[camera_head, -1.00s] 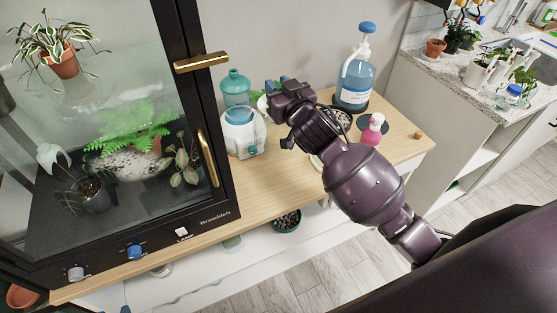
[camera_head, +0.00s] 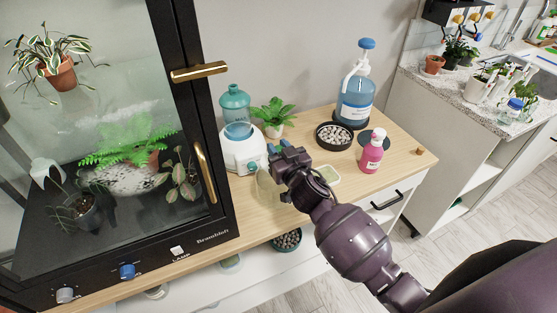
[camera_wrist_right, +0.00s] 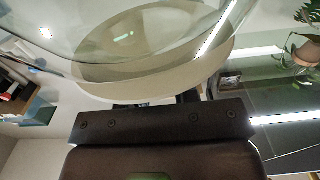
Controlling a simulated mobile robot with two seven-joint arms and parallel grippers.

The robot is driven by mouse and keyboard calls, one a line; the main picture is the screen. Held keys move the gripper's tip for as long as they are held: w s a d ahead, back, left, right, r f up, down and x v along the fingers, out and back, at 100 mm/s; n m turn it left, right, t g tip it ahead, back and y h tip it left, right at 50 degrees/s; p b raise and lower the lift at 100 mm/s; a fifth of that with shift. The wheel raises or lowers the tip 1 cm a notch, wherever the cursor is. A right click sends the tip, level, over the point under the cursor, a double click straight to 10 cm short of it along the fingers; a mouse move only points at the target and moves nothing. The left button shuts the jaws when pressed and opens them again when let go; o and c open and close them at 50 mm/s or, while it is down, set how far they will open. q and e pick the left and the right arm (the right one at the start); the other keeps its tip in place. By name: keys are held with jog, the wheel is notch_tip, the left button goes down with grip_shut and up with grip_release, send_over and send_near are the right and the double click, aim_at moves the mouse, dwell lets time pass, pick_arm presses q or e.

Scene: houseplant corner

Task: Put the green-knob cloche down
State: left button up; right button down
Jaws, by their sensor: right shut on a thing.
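My right gripper (camera_head: 282,162) is shut over the front part of the wooden cabinet top (camera_head: 250,212). It holds the cloche (camera_head: 267,188), a clear glass dome that shows only faintly below the fingers in the head view. In the right wrist view the cloche's curved glass (camera_wrist_right: 150,45) fills the upper middle, close to the jaws. Its green knob is not clearly visible, hidden at the fingers. I cannot tell whether its rim touches the wood. My left gripper is not in view.
A white-and-teal device (camera_head: 242,150), a small potted plant (camera_head: 273,113), a black pebble dish (camera_head: 333,136), a pink bottle (camera_head: 371,154) and a blue pump bottle (camera_head: 355,100) stand nearby. A pale dish (camera_head: 328,176) lies beside the gripper. The glass case (camera_head: 215,220) borders the left.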

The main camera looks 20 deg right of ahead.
jog(key=shift+f+b, duration=0.5)
jog(key=shift+f, duration=1.2)
jog(key=shift+f, duration=0.2)
jog(key=c, duration=0.9)
grip_release()
jog(key=shift+s+r, duration=0.1)
jog(key=shift+s, duration=0.05)
jog(key=s, duration=0.8)
jog(key=s+d, duration=0.1)
jog(key=s, duration=0.2)
jog(key=shift+s, duration=0.4)
